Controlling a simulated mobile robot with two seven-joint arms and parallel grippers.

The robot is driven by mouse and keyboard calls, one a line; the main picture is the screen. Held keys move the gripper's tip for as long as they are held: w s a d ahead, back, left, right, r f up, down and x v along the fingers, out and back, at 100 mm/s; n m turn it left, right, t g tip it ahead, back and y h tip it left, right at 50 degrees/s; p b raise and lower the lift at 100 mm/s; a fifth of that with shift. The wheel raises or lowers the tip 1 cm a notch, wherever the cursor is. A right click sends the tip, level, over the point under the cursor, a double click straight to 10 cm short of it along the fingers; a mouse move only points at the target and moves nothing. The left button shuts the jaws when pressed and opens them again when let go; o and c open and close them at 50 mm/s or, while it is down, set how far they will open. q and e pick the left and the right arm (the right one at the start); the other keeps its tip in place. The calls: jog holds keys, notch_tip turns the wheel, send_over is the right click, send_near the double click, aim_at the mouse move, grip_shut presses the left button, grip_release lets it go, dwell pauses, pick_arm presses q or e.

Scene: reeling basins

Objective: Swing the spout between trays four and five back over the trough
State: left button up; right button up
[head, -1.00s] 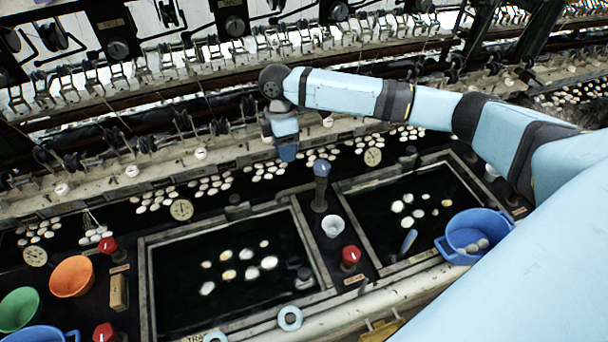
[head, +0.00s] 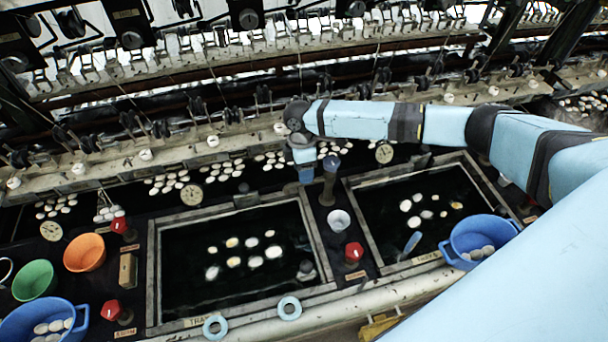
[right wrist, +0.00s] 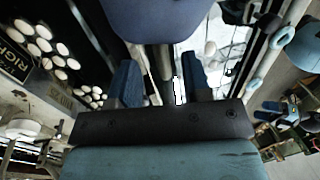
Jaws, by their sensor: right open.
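The spout (head: 329,182) is a dark upright post with a blue-grey top, on the strip between two trays. Which way its outlet points is unclear. The left tray (head: 152,270) and right tray (head: 375,262) hold dark water with pale cocoons. The dark trough (head: 225,190) with cocoon clusters runs behind them. My right gripper (head: 306,176) points down just left of the spout's top. In the right wrist view its blue fingers (right wrist: 160,85) are apart; a rounded blue top and a grey stem show close by. Contact cannot be told. My left gripper is out of view.
A white cup (head: 339,221) and red knob (head: 354,252) stand in front of the spout. A blue basin (head: 470,240) is at right; orange (head: 85,253) and green (head: 34,280) bowls are at left. A reeling frame (head: 200,150) runs behind the trough.

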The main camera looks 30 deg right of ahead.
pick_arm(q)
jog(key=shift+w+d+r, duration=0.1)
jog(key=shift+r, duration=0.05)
pick_arm(e)
jog(key=f, duration=0.2)
jog(key=shift+s+a+f, duration=0.1)
jog(key=shift+s+f, duration=0.15)
jog(key=shift+f, duration=0.25)
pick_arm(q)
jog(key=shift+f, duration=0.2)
pick_arm(e)
jog(key=shift+c, duration=0.2)
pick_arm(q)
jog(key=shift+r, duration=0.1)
pick_arm(e)
grip_shut()
jog(key=shift+w, duration=0.1)
